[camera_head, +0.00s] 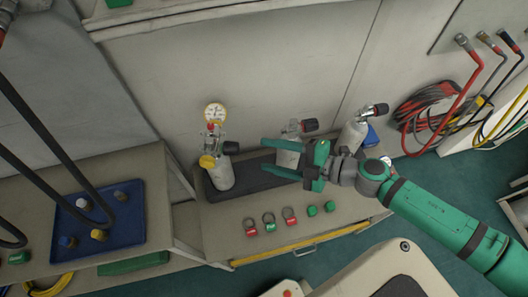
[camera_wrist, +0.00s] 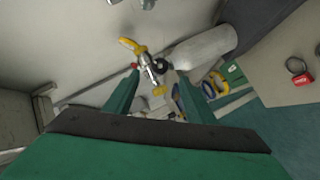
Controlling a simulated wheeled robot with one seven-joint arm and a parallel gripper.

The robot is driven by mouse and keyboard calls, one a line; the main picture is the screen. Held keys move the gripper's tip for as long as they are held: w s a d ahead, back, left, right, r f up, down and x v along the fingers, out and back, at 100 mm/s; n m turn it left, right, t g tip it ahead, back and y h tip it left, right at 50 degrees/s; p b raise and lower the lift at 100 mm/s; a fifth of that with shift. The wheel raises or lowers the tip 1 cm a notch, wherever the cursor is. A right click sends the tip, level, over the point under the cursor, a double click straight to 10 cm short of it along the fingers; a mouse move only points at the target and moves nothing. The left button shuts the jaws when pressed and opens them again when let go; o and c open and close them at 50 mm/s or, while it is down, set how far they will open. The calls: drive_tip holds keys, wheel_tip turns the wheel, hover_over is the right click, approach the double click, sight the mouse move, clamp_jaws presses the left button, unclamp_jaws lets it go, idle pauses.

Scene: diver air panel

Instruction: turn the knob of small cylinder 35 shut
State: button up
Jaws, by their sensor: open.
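Three small pale cylinders stand at the back of the bench; I cannot read a number on any, so I cannot tell which is 35. The left cylinder (camera_head: 221,175) has a gauge (camera_head: 215,113), a yellow cap (camera_head: 207,161) and a black knob (camera_head: 231,148). The middle cylinder (camera_head: 289,157) has a dark knob (camera_head: 310,125) and is partly hidden by my gripper (camera_head: 271,158). The right cylinder (camera_head: 352,136) has a red-and-black knob (camera_head: 380,109). My gripper is open and empty. In the wrist view a cylinder (camera_wrist: 203,50) with a valve (camera_wrist: 150,68) shows beyond my fingertips.
A black mat (camera_head: 255,181) lies under the left cylinder. Red and green rings and caps (camera_head: 269,220) line the bench front, above a yellow strip (camera_head: 300,246). A blue tray (camera_head: 98,215) lies at left. Coiled red and black hoses (camera_head: 432,108) hang at right.

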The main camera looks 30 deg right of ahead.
drive_tip(key=s+a+f+m+t+h, duration=0.2)
drive_tip(key=s+a+f+m+h, duration=0.2)
drive_tip(key=s+f+m, duration=0.4)
drive_tip(key=s+a+f, duration=0.1)
drive_tip(key=s+f, duration=0.1)
drive_tip(key=s, duration=0.4)
drive_tip(key=shift+s+a+f+m, duration=0.2)
drive_tip(key=shift+f+m, duration=0.1)
drive_tip(key=s+a+m+h, duration=0.1)
drive_tip(key=a+m, duration=0.1)
drive_tip(key=s+a+f+m, duration=0.1)
drive_tip(key=a, duration=0.2)
drive_tip(key=s+a+f+m+t+h, duration=0.1)
drive_tip(key=s+a+m, duration=0.1)
drive_tip(key=a, duration=0.1)
drive_tip(key=shift+m+h, duration=0.3)
drive_tip(key=c, duration=0.4)
drive_tip(key=a+m, duration=0.1)
drive_tip(key=a, duration=0.1)
drive_tip(key=a+r+m+h, duration=0.1)
drive_tip(key=a+m, duration=0.1)
drive_tip(key=a, duration=0.1)
drive_tip(key=a+r+m+h, duration=0.1)
drive_tip(key=a+m, duration=0.1)
drive_tip(key=shift+w+a, duration=0.25)
drive_tip(key=shift+a, duration=0.15)
drive_tip(key=shift+c, duration=0.4)
drive_tip(key=shift+a+r, duration=0.1)
drive_tip(key=shift+r, duration=0.1)
